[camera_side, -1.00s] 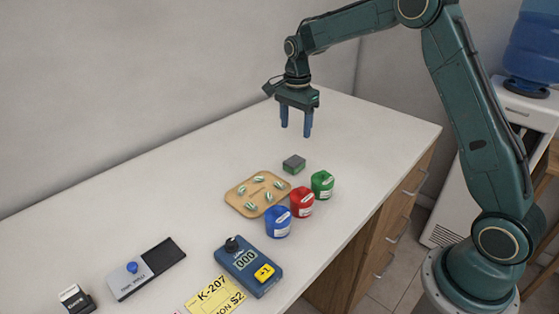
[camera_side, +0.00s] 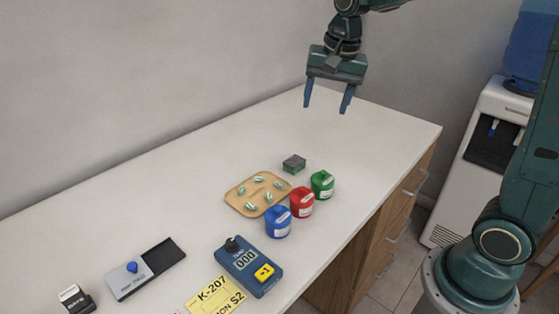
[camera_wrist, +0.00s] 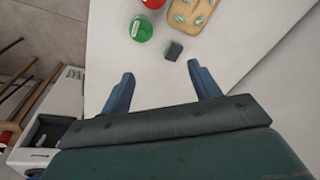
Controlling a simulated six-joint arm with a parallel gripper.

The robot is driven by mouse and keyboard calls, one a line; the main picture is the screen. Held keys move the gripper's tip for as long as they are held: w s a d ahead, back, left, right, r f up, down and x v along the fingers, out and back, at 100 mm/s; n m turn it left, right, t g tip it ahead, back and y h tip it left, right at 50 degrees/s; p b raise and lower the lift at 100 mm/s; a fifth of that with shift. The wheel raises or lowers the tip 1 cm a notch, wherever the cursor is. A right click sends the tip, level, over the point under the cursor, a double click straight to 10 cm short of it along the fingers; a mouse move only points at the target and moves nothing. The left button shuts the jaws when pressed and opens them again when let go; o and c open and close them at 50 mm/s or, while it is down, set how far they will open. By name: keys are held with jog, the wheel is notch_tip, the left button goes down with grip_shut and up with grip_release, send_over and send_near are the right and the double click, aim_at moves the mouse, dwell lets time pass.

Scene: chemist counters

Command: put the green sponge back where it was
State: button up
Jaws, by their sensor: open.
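The green sponge (camera_side: 294,164) lies on the white counter with its dark grey side up and its green side below. It sits behind the green container and just beyond the wooden tray. In the wrist view the sponge (camera_wrist: 174,51) lies beyond my fingertips, between them and the tray. My gripper (camera_side: 327,108) is open and empty, raised well above the far end of the counter, with its blue fingers pointing down. The fingers (camera_wrist: 161,72) also show spread apart in the wrist view. Nothing hides the sponge.
A wooden tray (camera_side: 237,203) holds several striped capsules. Blue (camera_side: 278,222), red (camera_side: 302,202) and green (camera_side: 322,184) containers stand in a row beside it. A blue counter device (camera_side: 247,266), a yellow ticket (camera_side: 214,297) and a stamp pad (camera_side: 165,254) lie nearer. The counter's far end is clear.

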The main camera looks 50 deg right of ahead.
jog(key=s+a+n+t, duration=0.3)
jog(key=s+n, duration=0.7)
jog(key=s, duration=1)
jog(key=shift+s+a+r+n, duration=0.2)
jog(key=shift+s+a+n, duration=0.15)
jog(key=shift+a, duration=0.25)
